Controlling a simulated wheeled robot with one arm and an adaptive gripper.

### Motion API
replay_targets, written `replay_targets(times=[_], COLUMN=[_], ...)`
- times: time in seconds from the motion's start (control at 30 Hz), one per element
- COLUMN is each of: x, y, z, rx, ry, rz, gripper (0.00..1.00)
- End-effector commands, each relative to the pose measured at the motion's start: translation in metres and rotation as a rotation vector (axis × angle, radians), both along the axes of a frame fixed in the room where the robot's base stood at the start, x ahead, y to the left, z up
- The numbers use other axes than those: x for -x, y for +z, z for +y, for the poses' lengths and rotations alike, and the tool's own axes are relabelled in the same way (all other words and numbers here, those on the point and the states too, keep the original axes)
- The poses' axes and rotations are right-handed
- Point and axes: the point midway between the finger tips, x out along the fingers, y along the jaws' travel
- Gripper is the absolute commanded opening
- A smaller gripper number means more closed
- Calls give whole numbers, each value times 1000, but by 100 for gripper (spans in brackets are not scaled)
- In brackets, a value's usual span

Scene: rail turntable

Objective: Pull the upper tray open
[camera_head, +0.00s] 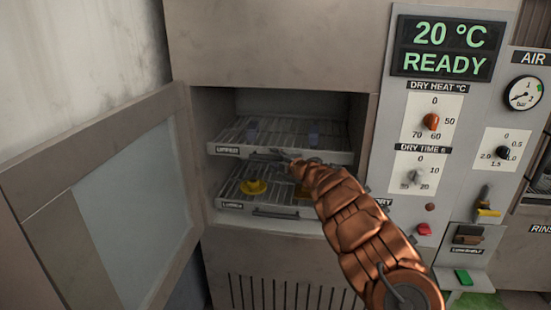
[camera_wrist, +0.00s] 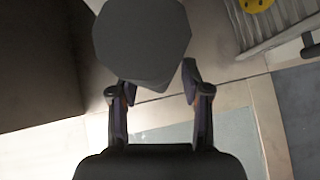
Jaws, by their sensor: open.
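The upper tray (camera_head: 340,158), a wire rack with a labelled pale front, sits inside the open cabinet in the head view. Its dark handle (camera_head: 257,156) shows partly beside my gripper (camera_head: 282,155), which is at the tray's front; the arm hides part of that front. In the wrist view my gripper (camera_wrist: 153,82) is open, its fingers on either side of a dark grey eight-sided shape (camera_wrist: 140,40). I cannot tell whether this is the handle or whether the fingers touch it.
The lower tray (camera_head: 232,206), with its handle (camera_head: 275,213) and a yellow piece (camera_head: 253,187), sits below. The cabinet door (camera_head: 130,205) stands open at left. A control panel (camera_head: 400,190) with knobs is at right. Small bluish pieces (camera_head: 313,138) stand on the upper tray.

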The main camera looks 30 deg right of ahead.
Motion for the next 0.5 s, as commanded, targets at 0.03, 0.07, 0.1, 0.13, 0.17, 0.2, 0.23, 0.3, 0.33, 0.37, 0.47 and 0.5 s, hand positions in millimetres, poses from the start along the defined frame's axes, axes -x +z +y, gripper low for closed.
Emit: replay_targets(times=[0.03,0.07,0.1,0.13,0.17,0.2,0.23,0.3,0.33,0.37,0.47,0.5], x=[-1,-2,-2,-3,-3,-3,-3,-3,-3,-3,-3,-3], y=[0,0,0,0,0,0,0,0,0,0,0,1], z=[0,0,0,0,0,0,0,0,0,0,0,0], rx=[-1,-1,0,0,0,1,1,1,1,1,1,1], ry=[0,0,-1,-1,-1,-1,-1,-1,-1,-1,0,0], rz=[-1,-1,-1,-1,-1,-1,-1,-1,-1,-1,-1,-2], gripper=[47,47,47,47,47,47,47,47,47,47,43,39])
